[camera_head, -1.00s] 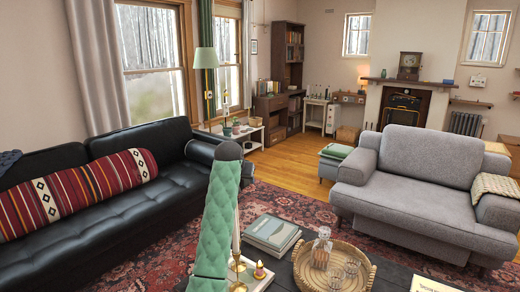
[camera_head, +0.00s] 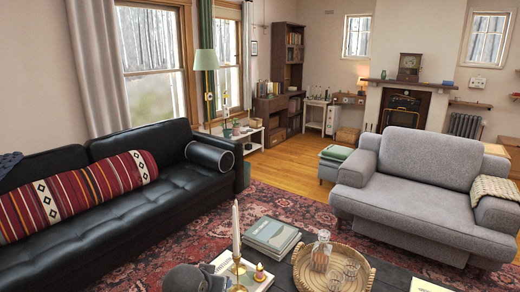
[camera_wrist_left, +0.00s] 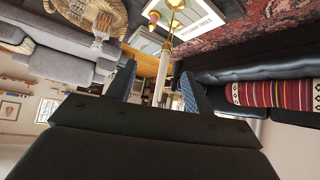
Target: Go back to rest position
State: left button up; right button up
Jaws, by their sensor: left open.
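My left gripper (camera_wrist_left: 158,90) shows in the left wrist view with its two blue-grey fingers apart. I see nothing held between them. A white candle (camera_wrist_left: 163,72) appears in line with the gap, beyond the fingers. In the head view a grey rounded shape (camera_head: 194,279) at the bottom edge seems to be part of my left arm; the fingers cannot be made out there. My right gripper is in neither view.
The dark coffee table carries the candle (camera_head: 236,228) in a brass holder, books (camera_head: 271,234), and a wicker tray (camera_head: 300,272) with a decanter (camera_head: 321,251) and glasses. A black sofa (camera_head: 120,215) stands left, a grey armchair (camera_head: 420,165) right.

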pick_arm(q)
jog(key=s+f+g, duration=0.2)
jog(key=s+f, duration=0.5)
jog(key=s, duration=0.4)
jog(key=s+a+f+g+p, duration=0.1)
jog(key=s+f+g, duration=0.1)
jog(key=s+f, duration=0.5)
jog(key=s+f+g, duration=0.2)
jog(key=s+f, duration=0.5)
jog(key=s, duration=0.8)
jog(key=shift+s+a+f+y+p, duration=0.2)
jog(key=shift+s+a+y+p, duration=0.1)
jog(key=shift+s+a+p, duration=0.05)
